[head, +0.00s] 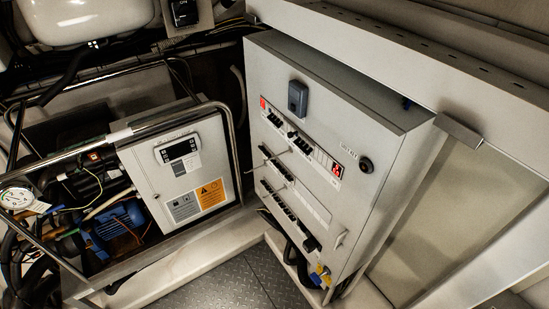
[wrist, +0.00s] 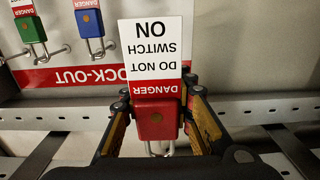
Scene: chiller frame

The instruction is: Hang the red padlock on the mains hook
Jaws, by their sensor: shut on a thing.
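In the wrist view the red padlock (wrist: 156,122) sits between the two fingers of my gripper (wrist: 158,100), which is shut on its body. Its metal shackle (wrist: 160,149) shows below the body, partly hidden by my gripper. A white and red danger tag (wrist: 154,48) stands above the padlock, its text upside down in the picture. My gripper and the padlock are not in the head view. There, a grey electrical cabinet (head: 285,75) carries a dark round knob (head: 366,164) beside a small label. I cannot make out the mains hook in either view.
A green padlock (wrist: 31,29) and a blue padlock (wrist: 89,23) hang on the white lock-out board (wrist: 60,55). A slotted metal rail (wrist: 55,115) runs below it. In the head view, a chiller control box (head: 178,173) behind a tube frame stands left of the cabinet. Checker-plate floor (head: 225,287) lies between.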

